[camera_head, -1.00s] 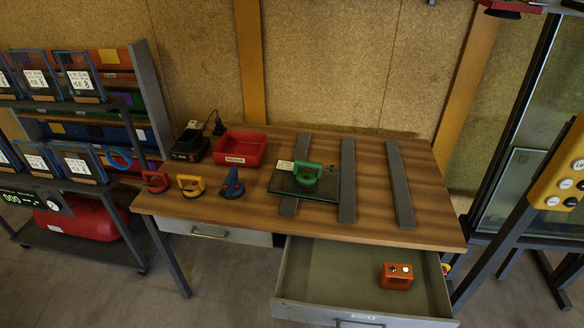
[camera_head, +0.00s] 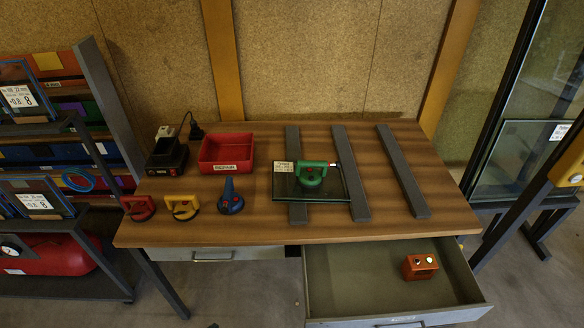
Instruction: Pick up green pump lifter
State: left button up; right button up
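The green pump lifter (camera_head: 312,172) sits on a dark glass pane (camera_head: 328,192). The pane lies across two of the grey strips on the wooden table (camera_head: 260,218). A small white label (camera_head: 283,167) is at the pane's back left corner. Neither of my grippers shows in the head view.
A red lifter (camera_head: 138,207), a yellow lifter (camera_head: 183,207) and a blue lifter (camera_head: 230,199) stand on the table's left half. Behind them are a red bin (camera_head: 226,149) and a black charger (camera_head: 167,158). An open drawer (camera_head: 350,275) juts out at the front right, holding an orange box (camera_head: 420,267).

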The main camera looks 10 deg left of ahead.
aim_at(302, 175)
jog(key=i+j, duration=0.1)
jog(key=j, duration=0.3)
jog(key=i+j, duration=0.15)
jog(key=j, duration=0.25)
jog(key=i+j+u, duration=0.1)
jog(key=j, duration=0.3)
jog(key=i+j, duration=0.15)
jog(key=j, duration=0.25)
jog(key=i+j, duration=0.15)
jog(key=j, duration=0.25)
